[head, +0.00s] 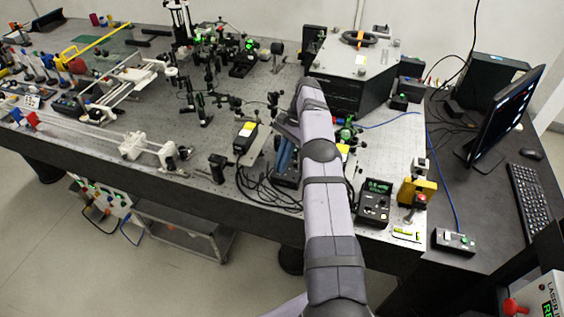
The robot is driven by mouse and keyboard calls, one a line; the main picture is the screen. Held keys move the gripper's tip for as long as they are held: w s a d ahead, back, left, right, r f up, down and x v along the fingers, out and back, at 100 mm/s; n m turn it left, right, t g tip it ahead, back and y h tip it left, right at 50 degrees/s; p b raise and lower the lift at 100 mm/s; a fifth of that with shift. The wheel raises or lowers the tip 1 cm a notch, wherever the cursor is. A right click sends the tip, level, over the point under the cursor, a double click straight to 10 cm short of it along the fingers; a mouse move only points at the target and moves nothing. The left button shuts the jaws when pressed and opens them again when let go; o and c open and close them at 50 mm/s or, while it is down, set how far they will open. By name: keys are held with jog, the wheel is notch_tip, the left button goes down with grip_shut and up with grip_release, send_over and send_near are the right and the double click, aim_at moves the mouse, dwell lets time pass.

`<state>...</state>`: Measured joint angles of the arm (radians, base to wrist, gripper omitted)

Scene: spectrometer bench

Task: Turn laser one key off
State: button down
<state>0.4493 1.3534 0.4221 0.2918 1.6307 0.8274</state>
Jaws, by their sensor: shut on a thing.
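My arm reaches up the middle of the view and bends down at the wrist over the optical table. My gripper (283,162) is just left of the forearm, with its bluish fingers pointing down, close together, at a small dark box (288,181) with black cables. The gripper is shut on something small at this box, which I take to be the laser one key. The key itself is too small and covered to make out, so its angle cannot be told. A black unit with a yellow label (246,137) stands left of the gripper.
A meter with a green display (375,201) and a yellow block (416,191) stand right of my arm. A large dark housing (352,75) is behind. Coiled cables (262,190) lie left of the box. A laser panel (545,297) shows at bottom right.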

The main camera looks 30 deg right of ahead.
jog(key=shift+r, duration=0.1)
jog(key=c, duration=1.9)
grip_release()
jog(key=shift+c, duration=0.2)
jog(key=shift+r+b, duration=0.35)
jog(key=shift+r, duration=0.2)
notch_tip(320, 180, up, 9)
jog(key=p, duration=0.5)
jog(key=shift+f, duration=0.15)
